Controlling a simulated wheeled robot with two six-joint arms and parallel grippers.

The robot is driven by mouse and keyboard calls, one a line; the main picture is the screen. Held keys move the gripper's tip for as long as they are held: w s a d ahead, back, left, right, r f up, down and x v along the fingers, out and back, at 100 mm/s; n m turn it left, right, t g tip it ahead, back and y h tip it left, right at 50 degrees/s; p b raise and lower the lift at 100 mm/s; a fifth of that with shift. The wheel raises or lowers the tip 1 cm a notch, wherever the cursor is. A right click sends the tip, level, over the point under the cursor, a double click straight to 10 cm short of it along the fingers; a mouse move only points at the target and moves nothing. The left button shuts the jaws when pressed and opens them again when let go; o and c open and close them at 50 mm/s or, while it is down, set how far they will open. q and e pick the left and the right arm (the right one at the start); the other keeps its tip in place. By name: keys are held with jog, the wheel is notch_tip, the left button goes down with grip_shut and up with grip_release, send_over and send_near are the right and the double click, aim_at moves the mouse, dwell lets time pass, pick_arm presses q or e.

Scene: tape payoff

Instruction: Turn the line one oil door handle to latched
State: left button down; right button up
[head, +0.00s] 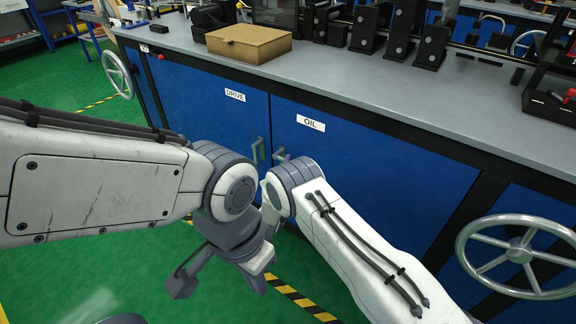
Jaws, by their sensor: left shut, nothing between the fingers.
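The oil door (345,150) is a blue cabinet panel with a white OIL label (311,123). Its small grey handle (281,155) shows at the door's left edge, just above my right arm's joint. The arm hides its lower part, so I cannot tell clearly how it is turned. My left gripper (258,279) is low, above the green floor in front of the cabinet, below and left of the handle and apart from it. It is shut and empty. My right gripper is not in view.
The drive door (215,110) and its handle (258,150) are just left. A handwheel (520,253) stands out at lower right, and another (117,74) at upper left. A cardboard box (249,43) sits on the grey worktop (330,68). Striped floor tape (300,299) runs below.

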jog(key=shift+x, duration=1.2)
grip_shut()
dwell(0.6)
